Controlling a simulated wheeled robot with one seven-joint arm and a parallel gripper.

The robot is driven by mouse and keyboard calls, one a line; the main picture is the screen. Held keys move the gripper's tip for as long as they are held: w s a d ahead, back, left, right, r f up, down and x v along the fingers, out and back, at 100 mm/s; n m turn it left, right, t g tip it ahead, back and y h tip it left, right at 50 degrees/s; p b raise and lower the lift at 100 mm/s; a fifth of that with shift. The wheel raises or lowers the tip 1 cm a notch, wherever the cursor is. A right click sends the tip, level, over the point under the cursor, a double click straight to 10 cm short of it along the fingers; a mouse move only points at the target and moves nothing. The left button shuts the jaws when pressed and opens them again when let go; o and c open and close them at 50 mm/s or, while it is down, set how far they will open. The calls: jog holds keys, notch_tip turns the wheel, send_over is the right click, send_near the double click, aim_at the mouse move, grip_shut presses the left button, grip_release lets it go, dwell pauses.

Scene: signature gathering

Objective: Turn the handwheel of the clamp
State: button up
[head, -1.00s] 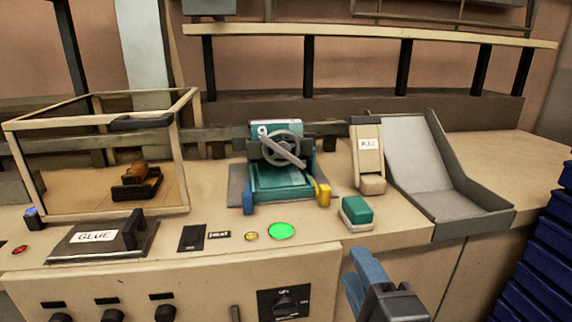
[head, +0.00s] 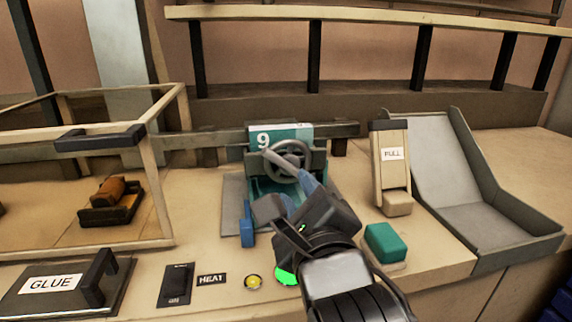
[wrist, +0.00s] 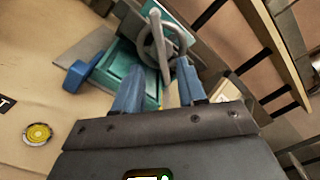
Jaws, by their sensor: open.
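The teal clamp (wrist: 110,61) stands on the bench with a grey handwheel (head: 281,161) on its upper front, below a panel marked 9 (head: 264,138). A grey bar crosses the wheel; it points to the upper left in the head view. In the wrist view the handwheel (wrist: 171,42) shows just beyond the fingers. My gripper (wrist: 157,82) is open, its two blue fingers apart and in front of the wheel. I cannot tell whether a finger touches it. My arm hides the clamp's lower right in the head view.
A blue block (head: 247,231) sits at the clamp's left front corner. A green-topped button (head: 384,239), a PULL lever (head: 391,172) and a grey tray (head: 515,237) are to the right. A framed case (head: 160,203) and the GLUE box (head: 62,290) are to the left.

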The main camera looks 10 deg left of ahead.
aim_at(287, 168)
jog(key=p+x, duration=0.2)
jog(key=x, duration=0.5)
grip_shut()
dwell(0.3)
